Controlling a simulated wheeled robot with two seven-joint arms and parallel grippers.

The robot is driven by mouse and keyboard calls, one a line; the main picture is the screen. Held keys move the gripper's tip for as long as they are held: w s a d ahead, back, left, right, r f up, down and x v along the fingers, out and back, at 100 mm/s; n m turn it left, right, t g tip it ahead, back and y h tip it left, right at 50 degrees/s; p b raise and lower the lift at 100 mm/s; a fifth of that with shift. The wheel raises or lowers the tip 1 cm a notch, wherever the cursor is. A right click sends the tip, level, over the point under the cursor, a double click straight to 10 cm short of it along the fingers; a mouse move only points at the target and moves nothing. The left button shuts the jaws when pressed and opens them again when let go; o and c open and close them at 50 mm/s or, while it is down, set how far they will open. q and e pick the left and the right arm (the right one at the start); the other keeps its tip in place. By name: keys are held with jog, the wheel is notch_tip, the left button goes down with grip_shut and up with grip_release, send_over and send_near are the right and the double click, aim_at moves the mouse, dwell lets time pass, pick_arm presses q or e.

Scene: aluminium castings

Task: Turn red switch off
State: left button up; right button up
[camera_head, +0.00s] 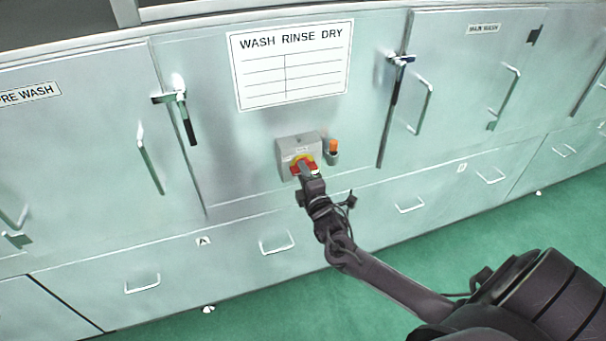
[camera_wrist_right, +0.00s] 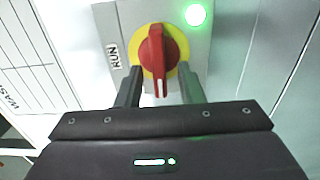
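The red switch (camera_wrist_right: 157,58) is a red rotary handle on a yellow disc, on a grey switch box with a RUN label and a lit green lamp (camera_wrist_right: 195,14). In the wrist view its handle stands roughly upright, with a white mark at its lower end. In the head view the switch box (camera_head: 298,148) is on the machine front, and the red switch (camera_head: 309,168) is partly hidden by my gripper. My right gripper (camera_wrist_right: 160,84) is open, with one finger on each side of the handle's lower end. Contact cannot be told. My left gripper is not in view.
An orange-topped fitting (camera_head: 333,150) sits just right of the switch box. Door handles (camera_head: 150,165) and latches (camera_head: 182,110) stick out on both sides. A white WASH RINSE DRY sign (camera_head: 290,65) is above. Green floor (camera_head: 480,235) lies in front.

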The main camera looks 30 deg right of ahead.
jog(key=b+v, duration=0.1)
jog(key=v, duration=0.6)
jog(key=shift+s, duration=0.15)
jog(key=shift+f, duration=0.1)
jog(key=s+f+m+g+b, duration=0.1)
jog(key=s+f+m+g, duration=0.2)
jog(key=f, duration=0.7)
jog(key=s+f+m+g+y, duration=0.1)
jog(key=s+f+g, duration=0.1)
jog(key=s+f, duration=0.65)
jog(key=s+f+m+g+b, duration=0.1)
jog(key=f+m+g, duration=0.15)
jog(key=f, duration=1.05)
jog(key=s+a+f+m+g+y, duration=0.1)
jog(key=s+a+f+m+g, duration=0.1)
jog(key=s+f, duration=0.4)
jog(key=s+a+f+m+g+y+b, duration=0.1)
jog(key=s+a+f+g, duration=0.3)
jog(key=s, duration=1)
jog(key=s+a+f+m+g+y, duration=0.1)
jog(key=s+a+f+m+g, duration=0.2)
jog(key=s+a+f, duration=0.3)
jog(key=s+f, duration=0.3)
jog(key=s, duration=0.2)
jog(key=shift+f, duration=0.4)
jog(key=shift+s+m, duration=0.15)
jog(key=shift+m, duration=0.1)
